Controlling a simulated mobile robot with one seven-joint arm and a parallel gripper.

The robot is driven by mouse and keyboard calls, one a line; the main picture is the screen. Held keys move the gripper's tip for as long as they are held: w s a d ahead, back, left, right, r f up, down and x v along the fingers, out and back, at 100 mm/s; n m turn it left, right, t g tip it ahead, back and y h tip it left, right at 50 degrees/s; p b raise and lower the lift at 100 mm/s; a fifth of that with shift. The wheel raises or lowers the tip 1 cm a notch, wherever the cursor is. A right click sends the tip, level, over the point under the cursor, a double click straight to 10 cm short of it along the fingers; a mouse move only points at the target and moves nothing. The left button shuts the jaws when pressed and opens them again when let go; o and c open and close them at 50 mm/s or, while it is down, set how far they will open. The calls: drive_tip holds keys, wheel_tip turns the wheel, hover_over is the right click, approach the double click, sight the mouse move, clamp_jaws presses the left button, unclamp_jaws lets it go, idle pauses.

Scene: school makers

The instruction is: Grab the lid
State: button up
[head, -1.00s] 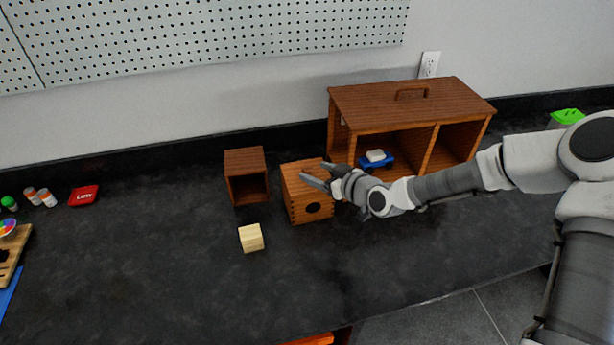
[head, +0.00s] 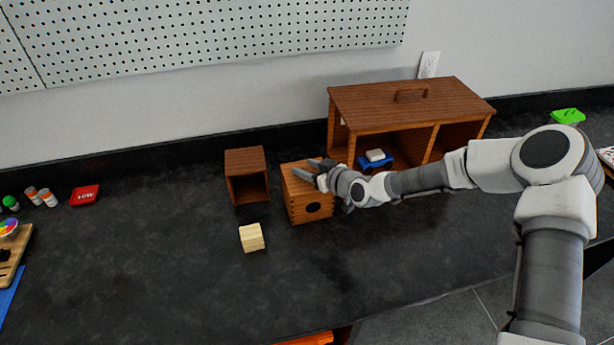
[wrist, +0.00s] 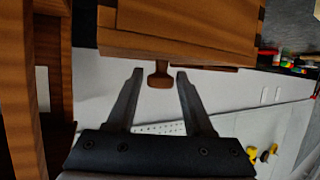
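The wooden box with a round dark hole (head: 305,206) stands on the black counter. My gripper (head: 304,168) is over its top in the head view, covering part of that top. In the wrist view the box (wrist: 190,30) fills the upper part, with a small wooden knob (wrist: 158,77) sticking out from it. A thin dark strip beside the knob looks like the lid's edge (wrist: 205,67). My gripper is open, with one finger on each side of the knob and visible gaps to both.
An open small box (head: 246,175) stands left of the holed box, with a pale wooden block (head: 251,238) in front. A large wooden cabinet with a top handle (head: 410,95) stands close behind my arm, holding a blue item (head: 373,161). The front counter is clear.

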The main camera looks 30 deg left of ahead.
clamp_jaws()
